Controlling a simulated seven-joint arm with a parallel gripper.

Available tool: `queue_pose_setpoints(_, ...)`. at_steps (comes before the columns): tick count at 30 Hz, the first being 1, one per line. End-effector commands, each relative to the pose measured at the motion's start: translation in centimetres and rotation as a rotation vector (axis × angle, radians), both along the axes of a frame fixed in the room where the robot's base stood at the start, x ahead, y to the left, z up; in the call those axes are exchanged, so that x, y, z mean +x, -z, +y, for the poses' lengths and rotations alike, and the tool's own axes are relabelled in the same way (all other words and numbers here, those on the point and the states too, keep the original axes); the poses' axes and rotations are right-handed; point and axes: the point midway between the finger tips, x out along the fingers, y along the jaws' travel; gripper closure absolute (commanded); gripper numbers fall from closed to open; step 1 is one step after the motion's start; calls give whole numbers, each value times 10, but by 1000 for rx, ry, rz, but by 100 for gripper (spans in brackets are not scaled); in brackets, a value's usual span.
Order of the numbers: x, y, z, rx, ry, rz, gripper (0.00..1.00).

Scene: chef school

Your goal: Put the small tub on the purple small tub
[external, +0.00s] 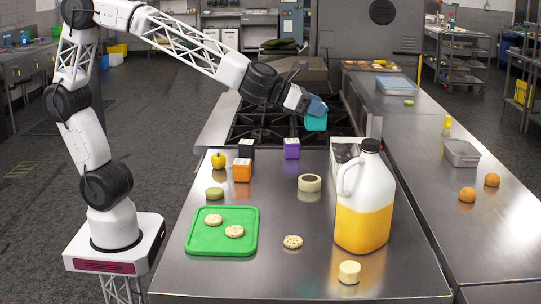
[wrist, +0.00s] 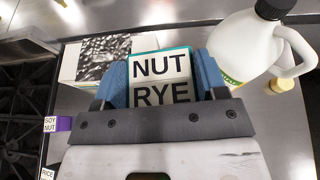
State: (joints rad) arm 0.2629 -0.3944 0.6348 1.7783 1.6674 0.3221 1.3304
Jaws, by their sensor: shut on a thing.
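My gripper (external: 316,106) is shut on a teal small tub (external: 316,123) and holds it in the air above the near edge of the stove. In the wrist view the held tub's white lid (wrist: 160,68) reads "NUT RYE" between my blue fingers. The purple small tub (external: 291,148) stands on the steel counter, below and left of the held tub in the external view. In the wrist view the purple tub (wrist: 64,124), with a "SOY NUT" label, shows at the left edge. The held tub is apart from it.
A white box with a dark picture (external: 343,149) and a tall jug (external: 364,205) stand to the right. A green tray (external: 206,240) with biscuits lies in front.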

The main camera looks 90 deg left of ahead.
Motion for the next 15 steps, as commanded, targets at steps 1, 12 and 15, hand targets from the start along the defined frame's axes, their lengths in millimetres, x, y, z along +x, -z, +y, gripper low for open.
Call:
queue_pose_setpoints(1,0,1,3,0,-8,1,64)
queue_pose_setpoints(12,-11,28,72,-12,-171,16,64)
queue_pose_setpoints(15,-18,40,102,-16,-244,22,64)
